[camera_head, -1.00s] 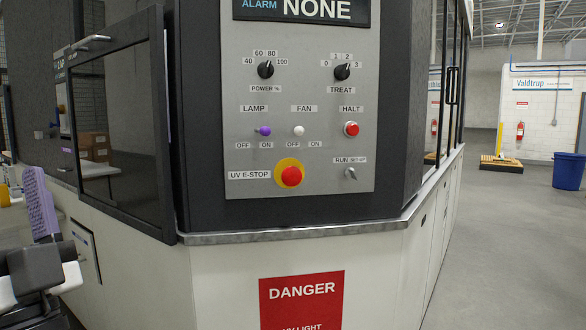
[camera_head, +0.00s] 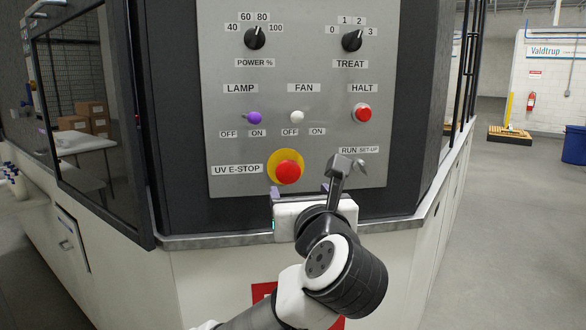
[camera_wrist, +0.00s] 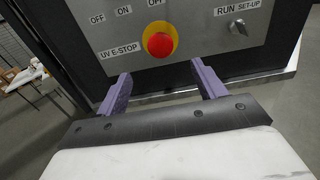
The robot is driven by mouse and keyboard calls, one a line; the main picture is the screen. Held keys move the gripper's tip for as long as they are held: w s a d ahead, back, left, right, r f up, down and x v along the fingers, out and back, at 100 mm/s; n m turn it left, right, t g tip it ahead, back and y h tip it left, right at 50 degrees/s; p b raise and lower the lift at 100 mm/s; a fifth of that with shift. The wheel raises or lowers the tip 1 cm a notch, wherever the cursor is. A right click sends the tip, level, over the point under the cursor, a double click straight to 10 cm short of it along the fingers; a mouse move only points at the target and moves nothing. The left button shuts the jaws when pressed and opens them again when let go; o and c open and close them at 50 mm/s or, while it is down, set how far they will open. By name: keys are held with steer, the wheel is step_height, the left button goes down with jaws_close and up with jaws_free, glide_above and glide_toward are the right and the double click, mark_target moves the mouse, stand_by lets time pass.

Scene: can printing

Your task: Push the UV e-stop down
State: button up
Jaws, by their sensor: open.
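The UV e-stop (camera_head: 288,172) is a red mushroom button on a yellow round base, low on the grey control panel (camera_head: 310,80). Its label "UV E-STOP" is to its left. In the wrist view the red button (camera_wrist: 159,44) is ahead of my gripper (camera_wrist: 160,82), centred between the two purple fingers. The fingers are open with nothing between them. In the head view my gripper (camera_head: 299,190) is just below the button, and appears apart from it. How far the fingertips are from the panel is hard to tell.
The HALT button (camera_head: 363,113), the purple LAMP switch (camera_head: 254,118), the white FAN switch (camera_head: 296,117) and the RUN/SET-UP switch (camera_head: 358,166) are close around the e-stop. A metal ledge (camera_head: 205,241) runs below the panel. Open floor lies at right.

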mark_target(289, 171)
steer(key=w+p, duration=0.1)
steer(key=w, duration=0.3)
steer(key=w+a+p, duration=0.1)
steer(key=w, duration=0.3)
steer(key=w+a, duration=0.1)
steer(key=w, duration=0.3)
steer(key=shift+w+p, duration=0.15)
steer(key=shift+p, duration=0.25)
steer(key=c, duration=1.3)
steer(key=shift+w+a, duration=0.15)
steer(key=shift+w, duration=0.7)
steer(key=shift+c, duration=0.3)
steer(key=o, duration=1.4)
steer(key=shift+c, duration=0.2)
steer(key=shift+s, duration=0.1)
steer(key=s+d+b, duration=0.2)
steer(key=s+b, duration=0.1)
steer(key=s, duration=1)
steer(key=shift+s, duration=0.2)
steer(key=shift+d, duration=0.1)
